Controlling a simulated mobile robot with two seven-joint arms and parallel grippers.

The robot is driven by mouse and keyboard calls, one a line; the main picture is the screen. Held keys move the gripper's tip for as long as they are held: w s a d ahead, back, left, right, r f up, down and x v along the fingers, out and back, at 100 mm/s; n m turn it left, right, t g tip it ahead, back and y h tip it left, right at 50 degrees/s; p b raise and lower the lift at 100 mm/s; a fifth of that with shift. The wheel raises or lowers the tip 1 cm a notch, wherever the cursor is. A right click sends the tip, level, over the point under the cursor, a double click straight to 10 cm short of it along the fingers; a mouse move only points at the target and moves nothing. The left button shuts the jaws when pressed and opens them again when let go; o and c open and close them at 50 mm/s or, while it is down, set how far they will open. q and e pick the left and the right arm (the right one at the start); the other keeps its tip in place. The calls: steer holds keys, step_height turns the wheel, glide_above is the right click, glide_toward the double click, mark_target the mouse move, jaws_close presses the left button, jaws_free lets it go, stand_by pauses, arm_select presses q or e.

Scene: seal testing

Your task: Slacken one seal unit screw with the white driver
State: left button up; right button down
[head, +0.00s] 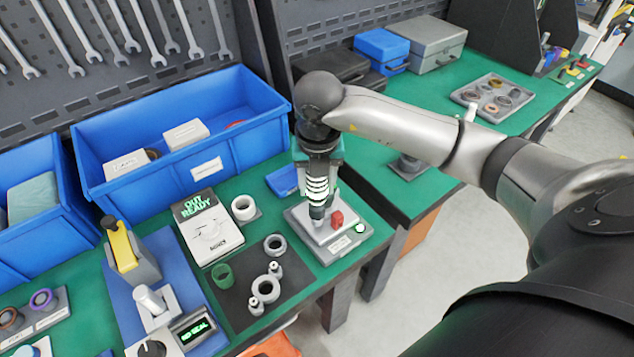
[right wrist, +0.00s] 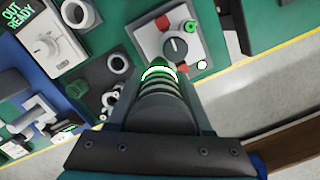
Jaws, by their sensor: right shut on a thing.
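My right gripper (head: 319,165) comes down from above, shut on the white driver (head: 317,188), a ribbed white and grey tool with its dark end pointing down. In the right wrist view the driver (right wrist: 160,90) shows end-on between the fingers, with a glowing ring. Below it is the seal unit (head: 305,222), a grey plate with a red part (head: 337,219). The right wrist view shows the seal unit (right wrist: 152,42) with a dark round knob and red parts. The driver's end is over the plate; I cannot tell whether it touches a screw. My left gripper is out of view.
A white box (head: 209,228) with a lit "OUT READY" display stands left of the unit. A black mat (head: 238,297) holds several rings. Blue bins (head: 240,150) stand behind. A small "NO SEAL" display (head: 193,328) is at front left. The bench edge lies close to the unit's right.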

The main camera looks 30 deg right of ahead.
steer(key=shift+s+r, duration=0.1)
stand_by(0.5)
steer(key=shift+r+p, duration=0.2)
steer(key=shift+p, duration=0.15)
steer(key=shift+r+p, duration=2.45)
steer(key=shift+r, duration=0.95)
